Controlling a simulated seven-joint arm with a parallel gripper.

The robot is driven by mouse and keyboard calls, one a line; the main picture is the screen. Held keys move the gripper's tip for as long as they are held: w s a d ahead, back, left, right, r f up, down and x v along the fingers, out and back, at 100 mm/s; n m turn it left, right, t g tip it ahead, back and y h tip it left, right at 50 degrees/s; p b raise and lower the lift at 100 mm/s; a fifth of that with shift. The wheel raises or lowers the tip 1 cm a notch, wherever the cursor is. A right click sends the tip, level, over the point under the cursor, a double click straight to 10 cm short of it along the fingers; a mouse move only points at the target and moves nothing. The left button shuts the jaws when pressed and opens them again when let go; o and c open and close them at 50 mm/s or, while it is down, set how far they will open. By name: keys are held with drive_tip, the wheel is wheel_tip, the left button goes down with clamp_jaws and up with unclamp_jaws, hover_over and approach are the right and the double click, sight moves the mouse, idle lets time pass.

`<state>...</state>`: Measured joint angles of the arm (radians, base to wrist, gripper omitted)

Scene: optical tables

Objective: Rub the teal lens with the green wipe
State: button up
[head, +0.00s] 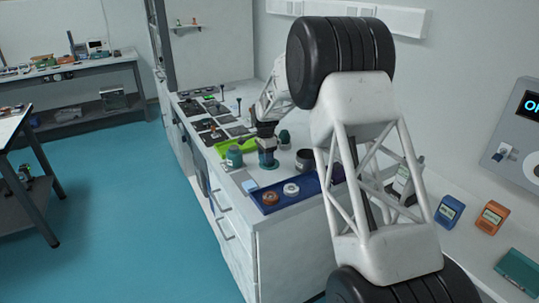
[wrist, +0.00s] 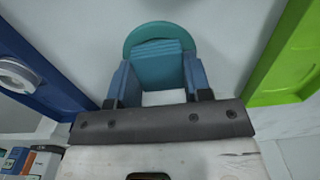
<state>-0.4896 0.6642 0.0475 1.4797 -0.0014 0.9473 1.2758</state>
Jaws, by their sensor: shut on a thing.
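The teal lens (wrist: 148,29) is a round disc on the light bench top, at the top middle of the wrist view. In the head view it is a small teal rim (head: 268,166) under my gripper. My gripper (wrist: 160,84) points down over it, its blue fingers shut on a folded, layered teal-green piece, which I take to be the green wipe (wrist: 160,54). The wipe overlaps the near part of the lens and hides it. I cannot tell whether they touch. The wipe is not distinct in the head view.
A blue tray (head: 257,196) with a brown ring (head: 270,198) and a white ring (head: 291,189) lies in front of my gripper. A dark cup (head: 304,160) stands to the right.

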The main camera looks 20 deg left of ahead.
drive_tip(key=shift+s+a+f, duration=0.15)
drive_tip(key=shift+a+f, duration=0.05)
drive_tip(key=shift+a, duration=0.05)
drive_tip(key=shift+d+r, duration=0.2)
drive_tip(key=shift+d, duration=0.1)
drive_tip(key=shift+w+d+f, duration=0.15)
drive_tip(key=shift+w+d, duration=0.65)
drive_tip(key=shift+d, duration=0.2)
drive_tip(key=shift+w+d+r, duration=0.2)
drive_tip(key=shift+w+d, duration=0.1)
drive_tip(key=shift+d, duration=0.15)
wheel_tip(320, 180, up, 7)
drive_tip(key=shift+r, duration=0.15)
idle(0.4)
